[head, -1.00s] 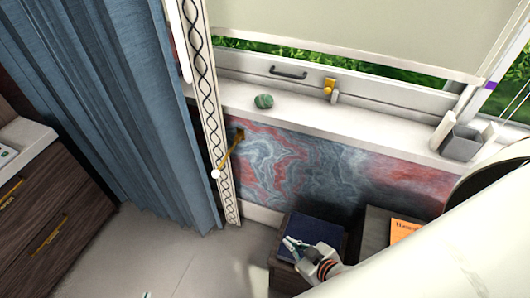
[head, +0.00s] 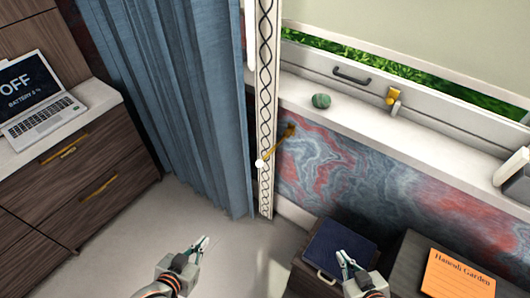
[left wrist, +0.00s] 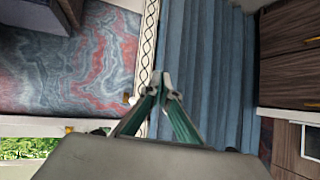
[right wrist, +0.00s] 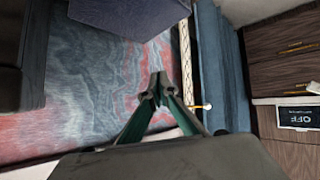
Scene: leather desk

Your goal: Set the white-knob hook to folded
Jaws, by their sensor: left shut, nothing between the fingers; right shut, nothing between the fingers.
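The white-knob hook (head: 277,146) is a brass bar fixed to the marbled wall below the sill. It sticks out at a slant, with its white knob (head: 260,163) in front of the patterned white curtain border. The knob also shows in the left wrist view (left wrist: 131,99) and in the right wrist view (right wrist: 207,106). My left gripper (head: 205,240) is shut and empty, low and left of the hook in the head view. My right gripper (head: 342,254) is shut and empty, low and right of the hook, in front of the dark blue box. Neither gripper touches the hook.
A blue curtain (head: 165,110) hangs left of the hook. The sill (head: 360,121) above carries a green stone (head: 321,101). The dark blue box (head: 338,250) and an orange book (head: 458,275) are at lower right. A wooden cabinet (head: 90,190) with a laptop (head: 38,100) stands at left.

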